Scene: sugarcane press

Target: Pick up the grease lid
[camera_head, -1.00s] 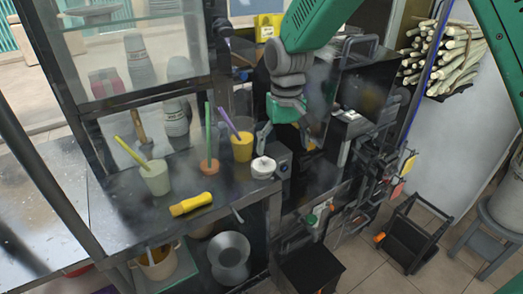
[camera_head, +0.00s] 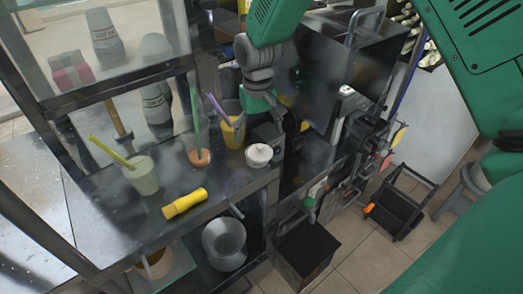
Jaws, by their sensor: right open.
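A white round lid with a small knob (camera_head: 259,153), which looks like the grease lid, sits at the right end of the dark metal counter (camera_head: 205,225). My right gripper (camera_head: 268,122) hangs just behind and above the lid, with a green body and grey wrist. Its fingers are spread and hold nothing that I can see; they partly blend into the dark machine behind. The gripper looks apart from the lid, though the exact gap is hard to tell. My left gripper is not in view.
A dark press machine (camera_head: 345,70) stands to the right.

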